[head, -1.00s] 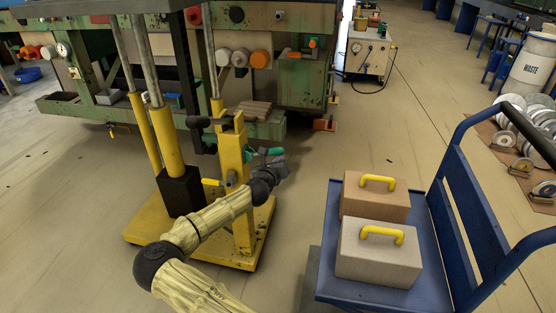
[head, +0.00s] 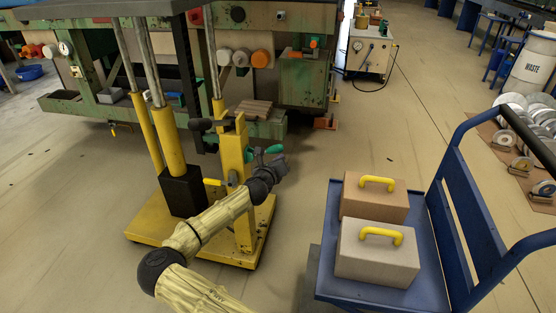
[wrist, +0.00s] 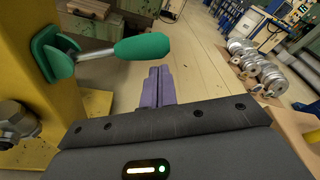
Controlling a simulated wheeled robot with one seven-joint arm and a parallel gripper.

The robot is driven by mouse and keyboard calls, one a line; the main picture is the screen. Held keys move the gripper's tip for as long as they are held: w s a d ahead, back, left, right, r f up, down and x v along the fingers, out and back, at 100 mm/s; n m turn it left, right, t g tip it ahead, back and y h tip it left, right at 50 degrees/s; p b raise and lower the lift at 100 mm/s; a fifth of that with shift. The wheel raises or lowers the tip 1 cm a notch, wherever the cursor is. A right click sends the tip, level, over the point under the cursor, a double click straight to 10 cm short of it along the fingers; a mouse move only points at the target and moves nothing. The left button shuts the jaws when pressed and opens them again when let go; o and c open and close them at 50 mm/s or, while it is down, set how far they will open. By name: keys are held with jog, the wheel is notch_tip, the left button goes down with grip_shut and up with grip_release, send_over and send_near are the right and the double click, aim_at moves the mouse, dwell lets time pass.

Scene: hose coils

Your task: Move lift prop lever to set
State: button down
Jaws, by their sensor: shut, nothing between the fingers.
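The prop lever (wrist: 142,47) has a green grip on a metal rod, hinged at a green bracket (wrist: 54,54) on the yellow post of the lift. In the wrist view it sticks out to the right, nearly level. In the head view the lever (head: 273,150) shows small at the right of the post (head: 232,165). My gripper (wrist: 158,84) is shut and empty, its purple fingers together. In the wrist view the fingertips appear just below the green grip; whether they touch it is unclear. The gripper also shows in the head view (head: 280,163), its fingers hard to make out.
The yellow lift base (head: 150,229) stands on the floor around the post. A blue cart (head: 327,254) with two handled blocks (head: 376,258) stands at the right. A green machine (head: 300,75) is behind. Floor between lift and cart is open.

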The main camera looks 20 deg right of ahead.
jog(key=s+d+f+p+v, duration=0.1)
jog(key=f+v, duration=0.1)
jog(key=v, duration=0.9)
jog(key=shift+s+f, duration=0.2)
jog(key=shift+f, duration=0.15)
jog(key=shift+w, duration=0.15)
